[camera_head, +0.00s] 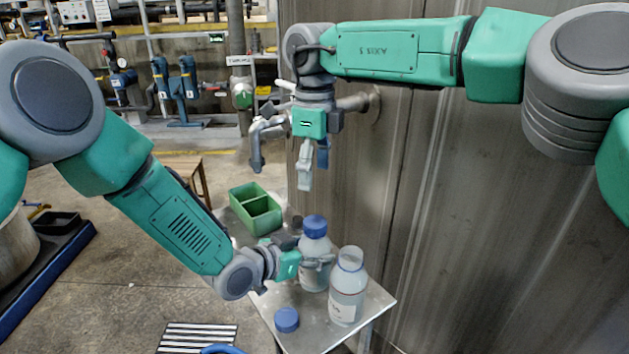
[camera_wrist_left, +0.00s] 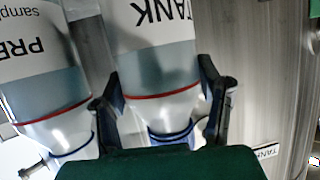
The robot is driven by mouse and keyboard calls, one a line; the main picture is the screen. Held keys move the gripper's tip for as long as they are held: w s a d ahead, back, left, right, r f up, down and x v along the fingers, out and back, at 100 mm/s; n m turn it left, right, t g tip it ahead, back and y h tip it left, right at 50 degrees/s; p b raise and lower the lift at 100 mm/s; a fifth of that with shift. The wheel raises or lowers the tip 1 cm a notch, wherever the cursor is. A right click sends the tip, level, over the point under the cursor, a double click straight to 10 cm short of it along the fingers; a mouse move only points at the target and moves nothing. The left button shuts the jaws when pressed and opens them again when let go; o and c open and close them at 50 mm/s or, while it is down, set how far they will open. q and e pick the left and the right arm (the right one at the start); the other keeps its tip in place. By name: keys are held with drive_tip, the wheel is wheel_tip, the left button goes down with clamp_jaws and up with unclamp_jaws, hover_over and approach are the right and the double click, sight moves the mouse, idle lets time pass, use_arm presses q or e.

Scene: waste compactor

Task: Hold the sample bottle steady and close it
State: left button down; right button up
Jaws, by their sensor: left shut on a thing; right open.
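A clear bottle with a blue cap (camera_head: 315,227) stands on the small metal table (camera_head: 377,303). My left gripper (camera_head: 318,262) is shut around its upper body. In the left wrist view, the held bottle (camera_wrist_left: 160,75) appears upside down, with a "TANK" label and a red line; my gripper hides its top. An open bottle (camera_head: 349,285) stands to its right; it also shows in the left wrist view (camera_wrist_left: 45,95) with a "PRE... sample" label. A loose blue cap (camera_head: 287,319) lies on the table's front left. My right gripper (camera_head: 308,172) is open and empty, pointing down above the table.
A green divided box (camera_head: 256,209) is at the table's back left. A grey bent pipe (camera_head: 262,140) is beside my right gripper. The metal tank wall (camera_head: 450,230) bounds the right side. A floor grate (camera_head: 197,337) lies at the lower left.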

use_arm(q)
drive_tip(key=shift+c, duration=2)
unclamp_jaws()
drive_tip(key=v, duration=1.2)
